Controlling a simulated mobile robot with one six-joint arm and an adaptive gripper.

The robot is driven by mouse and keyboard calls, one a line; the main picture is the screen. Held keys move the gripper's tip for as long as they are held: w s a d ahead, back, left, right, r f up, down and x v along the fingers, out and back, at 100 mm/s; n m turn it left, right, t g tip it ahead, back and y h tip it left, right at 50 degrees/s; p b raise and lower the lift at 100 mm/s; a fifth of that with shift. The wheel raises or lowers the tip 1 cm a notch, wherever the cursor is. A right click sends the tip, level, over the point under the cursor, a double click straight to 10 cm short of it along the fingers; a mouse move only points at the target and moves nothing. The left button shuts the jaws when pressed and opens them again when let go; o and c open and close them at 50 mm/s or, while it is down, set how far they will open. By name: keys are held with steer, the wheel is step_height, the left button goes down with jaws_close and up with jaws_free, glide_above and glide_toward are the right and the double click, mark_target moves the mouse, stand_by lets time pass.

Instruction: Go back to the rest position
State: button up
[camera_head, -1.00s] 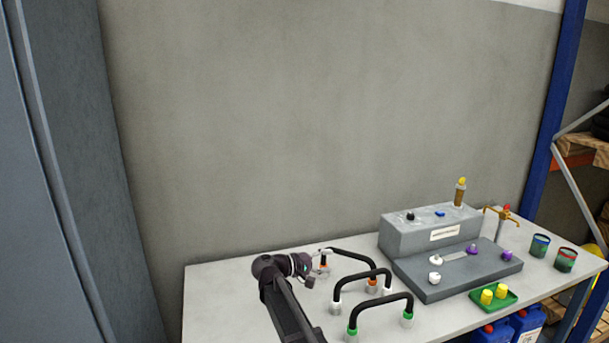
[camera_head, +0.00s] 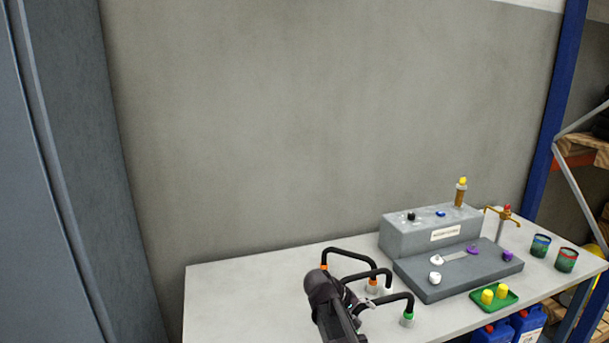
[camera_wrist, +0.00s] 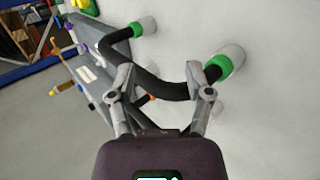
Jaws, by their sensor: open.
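My gripper (camera_wrist: 159,93) is open in the wrist view. A black hose with green ends (camera_wrist: 165,88) passes across the view between and beyond its fingertips; I cannot tell whether they touch it. In the head view my arm covers the left part of this green-ended hose (camera_head: 397,297). The orange-ended hose (camera_head: 352,252) and the white-ended hose (camera_head: 367,272) stand behind it on the table, partly hidden by my arm.
The grey station (camera_head: 432,232) stands on the table (camera_head: 240,285), right of the hoses. A green tray (camera_head: 508,299) with yellow pieces lies in front of it. Two cans (camera_head: 566,261) stand at the right. The table's left part is clear.

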steer(key=s+f+m+g+y+b, duration=0.2)
steer(key=s+f+y, duration=0.7)
steer(key=s, duration=0.5)
steer(key=shift+d+m+b, duration=0.2)
steer(key=shift+m+b, duration=0.5)
steer(key=shift+s, duration=0.1)
stand_by(0.5)
